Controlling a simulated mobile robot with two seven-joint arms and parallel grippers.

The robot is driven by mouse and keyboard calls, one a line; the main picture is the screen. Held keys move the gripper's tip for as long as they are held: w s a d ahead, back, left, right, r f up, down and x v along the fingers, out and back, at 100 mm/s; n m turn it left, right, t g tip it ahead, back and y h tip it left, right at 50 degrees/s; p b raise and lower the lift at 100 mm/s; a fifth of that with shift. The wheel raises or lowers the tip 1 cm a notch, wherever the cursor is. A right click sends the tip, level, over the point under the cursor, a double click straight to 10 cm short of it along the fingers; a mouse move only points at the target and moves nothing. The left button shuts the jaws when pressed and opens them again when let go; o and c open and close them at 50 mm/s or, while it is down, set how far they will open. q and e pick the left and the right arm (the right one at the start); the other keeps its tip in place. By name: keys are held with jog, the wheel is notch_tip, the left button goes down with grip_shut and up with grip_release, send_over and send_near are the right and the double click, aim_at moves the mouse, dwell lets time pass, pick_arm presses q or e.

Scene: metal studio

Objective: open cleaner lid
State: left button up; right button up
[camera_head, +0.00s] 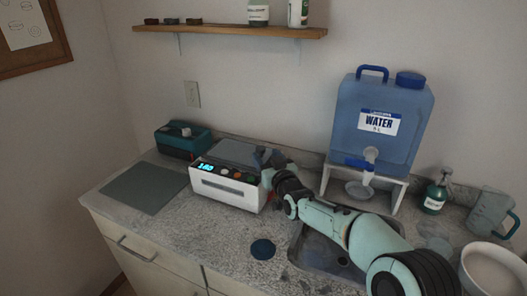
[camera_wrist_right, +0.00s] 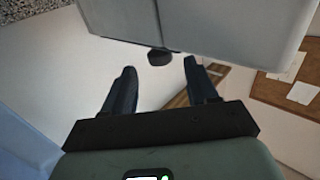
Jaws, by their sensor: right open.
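The cleaner (camera_head: 228,187) is a white box on the counter with a lit blue display and several buttons on its front. Its grey lid (camera_head: 237,153) lies on top and looks closed. My right gripper (camera_head: 264,157) is at the lid's right side. In the right wrist view my gripper (camera_wrist_right: 160,75) is open, with its two dark fingers apart. The pale grey body of the cleaner (camera_wrist_right: 230,28) fills the top there, and a small dark knob (camera_wrist_right: 160,57) shows between the fingertips; I cannot tell whether they touch it. My left gripper is not in view.
A teal box (camera_head: 183,139) and a flat grey mat (camera_head: 146,187) are left of the cleaner. A blue water jug (camera_head: 380,125) on a white stand is to the right. My arm crosses over the sink (camera_head: 333,258). A dark round disc (camera_head: 262,249) lies in front.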

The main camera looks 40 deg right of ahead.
aim_at(262, 151)
jog(key=shift+x, duration=1.65)
grip_shut()
jog(key=shift+r+p, duration=0.1)
jog(key=shift+p, duration=0.2)
